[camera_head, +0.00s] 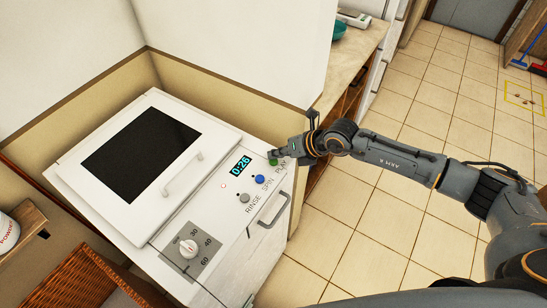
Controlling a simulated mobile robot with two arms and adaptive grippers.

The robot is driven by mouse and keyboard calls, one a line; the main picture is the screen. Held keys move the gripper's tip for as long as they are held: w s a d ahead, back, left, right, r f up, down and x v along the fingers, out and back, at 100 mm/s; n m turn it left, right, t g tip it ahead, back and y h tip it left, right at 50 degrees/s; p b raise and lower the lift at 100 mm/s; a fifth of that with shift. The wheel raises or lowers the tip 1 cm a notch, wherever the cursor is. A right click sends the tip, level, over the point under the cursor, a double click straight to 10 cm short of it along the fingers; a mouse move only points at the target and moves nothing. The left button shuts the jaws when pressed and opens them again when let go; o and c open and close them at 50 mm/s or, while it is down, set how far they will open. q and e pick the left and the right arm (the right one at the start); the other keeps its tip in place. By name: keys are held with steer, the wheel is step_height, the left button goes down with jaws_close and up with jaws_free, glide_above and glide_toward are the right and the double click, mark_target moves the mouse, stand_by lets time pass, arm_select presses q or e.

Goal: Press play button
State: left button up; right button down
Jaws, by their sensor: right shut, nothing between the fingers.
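The white washing machine (155,248) stands in the corner with its dark-windowed lid (140,162) closed. Its panel has a display (241,166) reading 0:26. Near it are a green button (273,161) by the word PLAY, a blue button (260,179) by SPIN and a grey button (244,198) by RINSE. My right gripper (280,154) is shut and empty, its tip right at the green button and partly hiding it. I cannot tell whether the tip touches the button. My left gripper is not in view.
A dial (188,248) marked 30, 40, 60 and a drawer handle (274,209) are on the machine. A wicker basket (80,282) stands at lower left beside a shelf (22,233) with a container. A counter (352,62) is behind my right gripper. Tiled floor at right is mostly clear.

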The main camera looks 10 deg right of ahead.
mark_target(276, 162)
steer(key=shift+r, duration=0.3)
step_height(276, 162, up, 5)
steer(key=p, duration=0.4)
steer(key=shift+f, duration=0.1)
stand_by(0.4)
steer(key=shift+a, duration=0.1)
